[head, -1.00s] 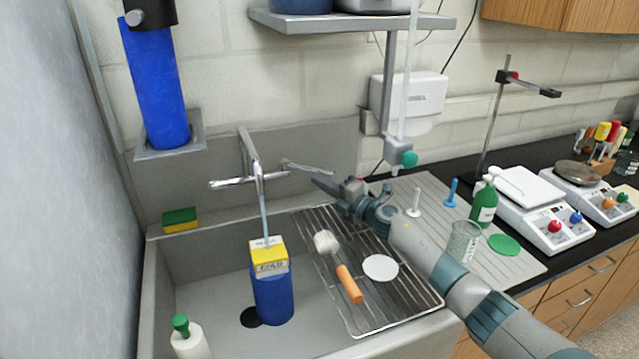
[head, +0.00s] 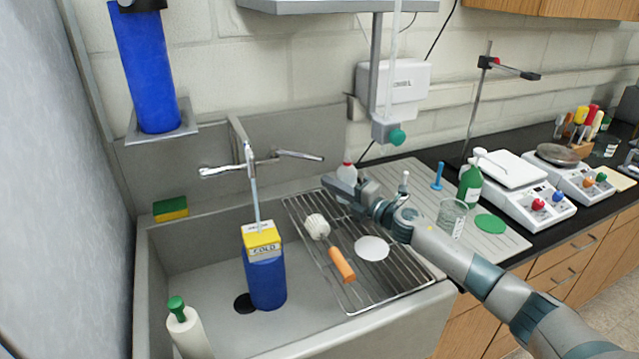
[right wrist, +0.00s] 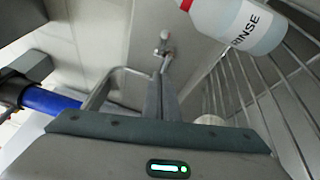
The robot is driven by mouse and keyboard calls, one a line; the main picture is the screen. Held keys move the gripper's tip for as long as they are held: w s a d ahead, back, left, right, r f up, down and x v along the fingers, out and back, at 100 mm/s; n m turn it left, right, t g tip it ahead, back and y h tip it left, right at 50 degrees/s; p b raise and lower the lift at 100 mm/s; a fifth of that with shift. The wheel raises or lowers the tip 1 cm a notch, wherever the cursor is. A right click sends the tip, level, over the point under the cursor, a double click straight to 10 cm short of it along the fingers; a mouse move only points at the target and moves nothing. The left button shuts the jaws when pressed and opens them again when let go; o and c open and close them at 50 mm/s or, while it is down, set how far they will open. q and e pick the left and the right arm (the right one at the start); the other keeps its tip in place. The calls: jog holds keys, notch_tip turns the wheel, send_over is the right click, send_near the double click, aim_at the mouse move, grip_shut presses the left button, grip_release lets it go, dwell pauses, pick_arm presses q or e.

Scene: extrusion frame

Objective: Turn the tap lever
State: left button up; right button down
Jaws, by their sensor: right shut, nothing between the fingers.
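The metal tap (head: 248,158) stands at the sink's back wall, with one lever on the left (head: 220,170) and one on the right (head: 300,155). A thin pale-blue stream or tube runs from its spout to a blue container (head: 266,283) with a yellow top marked COLD. My right gripper (head: 330,181) is shut and empty, to the right of and below the right lever's end, apart from it. In the right wrist view, the closed fingers (right wrist: 163,95) point towards a metal tap part (right wrist: 164,42). My left gripper is not in view.
A bottle marked RINSE (right wrist: 240,22) stands close behind my right gripper; its pink cap shows in the head view (head: 347,168). A sponge (head: 170,209) lies on the left ledge.

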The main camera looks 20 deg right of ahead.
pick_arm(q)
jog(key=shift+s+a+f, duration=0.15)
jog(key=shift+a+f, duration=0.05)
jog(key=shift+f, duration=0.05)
pick_arm(e)
jog(key=shift+s+d+f, duration=0.1)
jog(key=shift+s+d, duration=0.35)
jog(key=shift+s, duration=0.1)
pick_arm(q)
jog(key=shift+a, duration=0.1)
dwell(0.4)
